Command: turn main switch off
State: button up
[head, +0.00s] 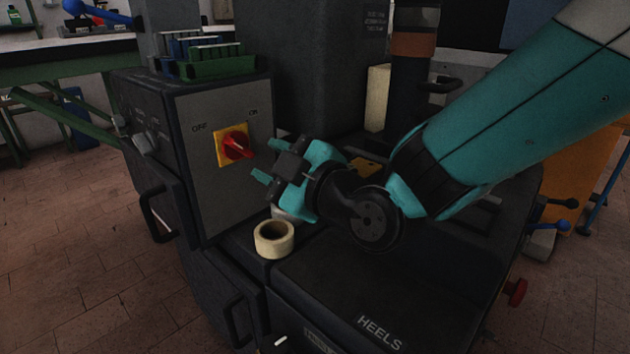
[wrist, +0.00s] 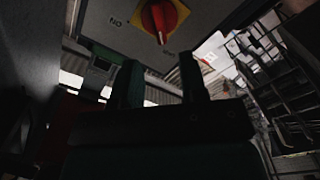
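The main switch (head: 235,146) is a red rotary knob on a yellow square plate, on the grey front panel of the dark cabinet. "OFF" is printed at its upper left and "ON" at its upper right. The knob's grip slants toward the lower right in the head view. My gripper (head: 266,160) is just right of the switch, its two teal fingers apart and empty, apparently not touching the knob. In the wrist view the switch (wrist: 160,17) is at the top, beyond the open fingers of my gripper (wrist: 161,72), with the "ON" label upside down to its left.
A cream tape roll (head: 262,243) stands on the machine ledge below my gripper, with a pale object partly hidden behind it. Green and blue racks (head: 215,66) sit on top of the cabinet. A dark column (head: 305,65) rises behind my gripper. Door handles (head: 158,215) protrude at the lower left.

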jog(key=b+v, duration=0.3)
jog(key=v, duration=0.5)
jog(key=shift+s+d, duration=0.25)
jog(key=shift+s, duration=0.05)
